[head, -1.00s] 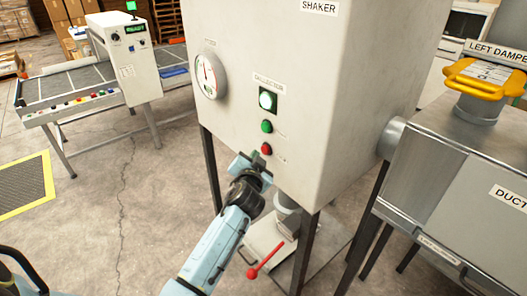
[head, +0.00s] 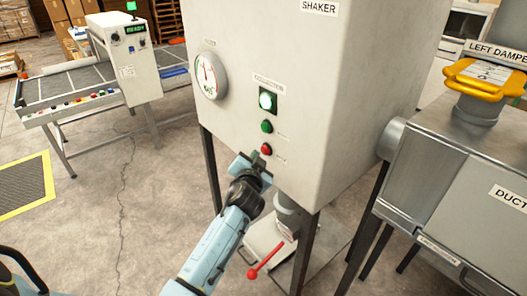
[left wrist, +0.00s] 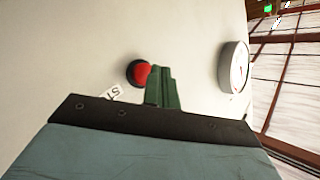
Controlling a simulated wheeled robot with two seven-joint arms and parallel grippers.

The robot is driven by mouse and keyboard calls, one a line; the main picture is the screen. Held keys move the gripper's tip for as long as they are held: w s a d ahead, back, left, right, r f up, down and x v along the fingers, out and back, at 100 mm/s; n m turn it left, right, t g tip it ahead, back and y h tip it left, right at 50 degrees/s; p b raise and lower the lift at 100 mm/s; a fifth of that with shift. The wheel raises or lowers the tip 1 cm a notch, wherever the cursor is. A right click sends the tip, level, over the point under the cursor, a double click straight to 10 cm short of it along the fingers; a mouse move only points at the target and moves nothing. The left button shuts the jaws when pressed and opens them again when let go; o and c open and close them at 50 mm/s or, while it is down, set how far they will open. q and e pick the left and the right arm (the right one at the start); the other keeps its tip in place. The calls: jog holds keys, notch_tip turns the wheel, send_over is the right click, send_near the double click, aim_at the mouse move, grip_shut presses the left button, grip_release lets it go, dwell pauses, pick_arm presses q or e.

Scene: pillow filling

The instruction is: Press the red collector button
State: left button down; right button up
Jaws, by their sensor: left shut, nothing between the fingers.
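My left gripper (head: 254,158) is shut and empty, just below and left of the red button in the head view. In the left wrist view the red button (left wrist: 139,73) shows in its black ring, beside the shut green fingertips (left wrist: 163,86), which hide a little of its edge. I cannot tell whether the fingertips touch the cabinet. My right gripper is not in view.
A round gauge (head: 209,75) is on the cabinet, up and left of the buttons. A red-knobbed lever (head: 252,273) is below the cabinet. A metal duct (head: 450,190) with a yellow-handled damper (head: 485,77) stands at the right. A conveyor (head: 85,92) is at the back left.

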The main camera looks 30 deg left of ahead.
pick_arm(q)
jog(key=shift+w, duration=0.15)
dwell(0.5)
jog(key=shift+w+d, duration=0.15)
jog(key=shift+w, duration=0.1)
jog(key=shift+w+d+b, duration=0.2)
jog(key=shift+w+b, duration=0.25)
jog(key=shift+b, duration=0.1)
dwell(0.7)
jog(key=shift+s, duration=0.1)
jog(key=shift+s+a+p, duration=0.35)
jog(key=shift+s+p, duration=0.15)
jog(key=shift+s, duration=0.25)
jog(key=s, duration=0.1)
jog(key=s+a+p, duration=0.1)
jog(key=s, duration=0.1)
jog(key=s+a+p, duration=0.1)
jog(key=shift+s, duration=0.3)
